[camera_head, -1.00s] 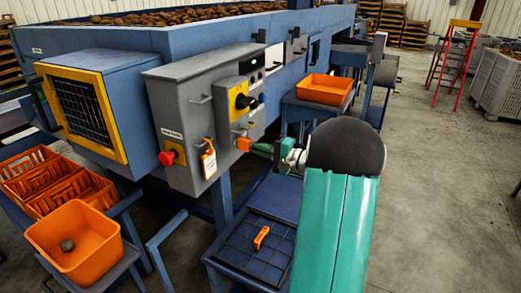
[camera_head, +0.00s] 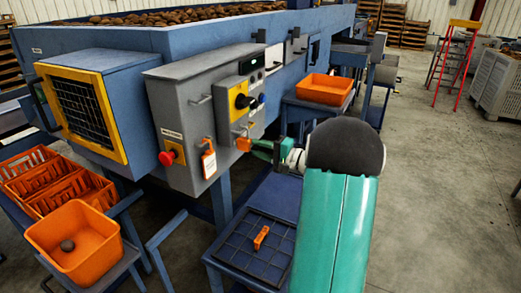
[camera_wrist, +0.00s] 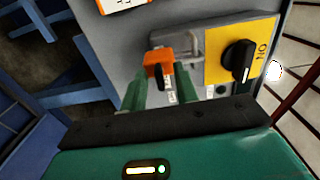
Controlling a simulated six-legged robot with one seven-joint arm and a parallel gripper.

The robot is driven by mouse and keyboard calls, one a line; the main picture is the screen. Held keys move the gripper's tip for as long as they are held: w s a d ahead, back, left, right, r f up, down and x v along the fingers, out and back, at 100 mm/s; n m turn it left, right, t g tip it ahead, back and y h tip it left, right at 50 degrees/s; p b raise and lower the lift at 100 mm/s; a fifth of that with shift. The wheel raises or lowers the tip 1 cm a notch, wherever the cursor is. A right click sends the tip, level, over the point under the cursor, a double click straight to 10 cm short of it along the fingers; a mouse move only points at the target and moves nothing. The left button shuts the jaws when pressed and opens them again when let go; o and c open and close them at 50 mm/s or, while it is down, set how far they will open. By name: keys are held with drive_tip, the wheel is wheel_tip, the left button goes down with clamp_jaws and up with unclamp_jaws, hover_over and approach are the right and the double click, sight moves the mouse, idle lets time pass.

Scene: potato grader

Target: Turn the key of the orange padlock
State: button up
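The orange padlock (camera_head: 243,144) hangs at the lower right of the grey control cabinet (camera_head: 190,120), below a yellow switch plate. In the wrist view the padlock (camera_wrist: 157,61) sits ahead of my fingers, and a dark key (camera_wrist: 166,78) sticks out of it toward me. My gripper (camera_head: 265,149) is right in front of the padlock. In the wrist view my gripper (camera_wrist: 162,88) has its two green fingers apart, one on each side of the key. I see a gap between them; whether a finger touches the padlock I cannot tell.
The yellow plate with a black rotary switch (camera_wrist: 238,57) is close to the right of the padlock. An orange-white tag (camera_head: 208,158) and a red button (camera_head: 167,158) are to its left. A small orange object (camera_head: 261,237) lies on the mesh-topped stand (camera_head: 230,250) below.

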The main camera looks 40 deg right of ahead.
drive_tip(key=v, duration=1.3)
drive_tip(key=shift+s+d, duration=0.2)
drive_tip(key=shift+s, duration=0.15)
